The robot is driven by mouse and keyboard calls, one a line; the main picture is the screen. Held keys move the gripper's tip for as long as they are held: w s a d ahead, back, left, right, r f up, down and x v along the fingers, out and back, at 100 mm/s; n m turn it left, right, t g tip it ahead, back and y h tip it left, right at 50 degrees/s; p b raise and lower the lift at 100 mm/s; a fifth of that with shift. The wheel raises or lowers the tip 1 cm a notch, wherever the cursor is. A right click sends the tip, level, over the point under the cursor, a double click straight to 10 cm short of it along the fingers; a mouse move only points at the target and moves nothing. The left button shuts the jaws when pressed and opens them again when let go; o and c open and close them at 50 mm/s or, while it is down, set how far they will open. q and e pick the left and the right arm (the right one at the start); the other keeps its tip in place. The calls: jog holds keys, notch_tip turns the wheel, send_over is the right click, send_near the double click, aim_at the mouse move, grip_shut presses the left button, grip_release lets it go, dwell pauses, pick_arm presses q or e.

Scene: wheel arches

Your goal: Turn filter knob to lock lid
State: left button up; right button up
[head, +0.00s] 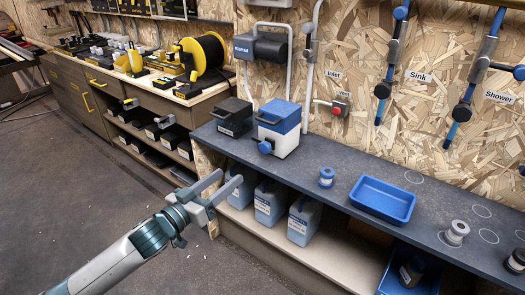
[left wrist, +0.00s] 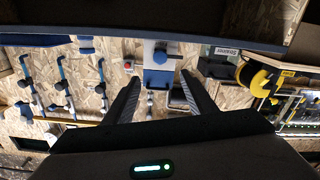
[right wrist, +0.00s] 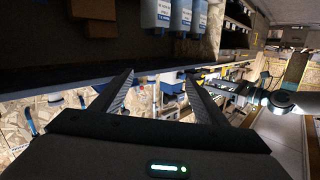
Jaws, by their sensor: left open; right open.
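The filter housing (head: 284,136) has a white body and a blue lid (head: 279,115), and stands on the dark counter. Its round blue knob (head: 265,147) is on the front. In the left wrist view, which is upside down, the knob (left wrist: 160,56) shows on the housing (left wrist: 158,78), between the open fingers. My left gripper (head: 229,181) is open and empty, in front of the counter edge, apart from and lower left of the knob in the head view. My right gripper (right wrist: 159,79) is open and empty in its own view; the head view does not show it.
A black case (head: 234,116) stands left of the housing. Blue jugs (head: 270,203) fill the shelf below. A blue tray (head: 383,199) and a small blue jar (head: 326,177) are to the right. Pipes and valves line the wall.

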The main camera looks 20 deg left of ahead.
pick_arm(q)
jog(key=shift+w, duration=0.1)
jog(key=b, duration=0.2)
send_near(263, 150)
jog(key=x, duration=0.8)
jog(key=shift+r, duration=0.1)
jog(key=shift+w+d, duration=0.3)
jog(key=shift+w, duration=0.35)
pick_arm(e)
notch_tip(263, 150, up, 6)
jog(key=s+a+t+y, duration=0.1)
jog(key=t, duration=0.3)
jog(key=shift+r, duration=0.2)
pick_arm(q)
jog(key=c, duration=1)
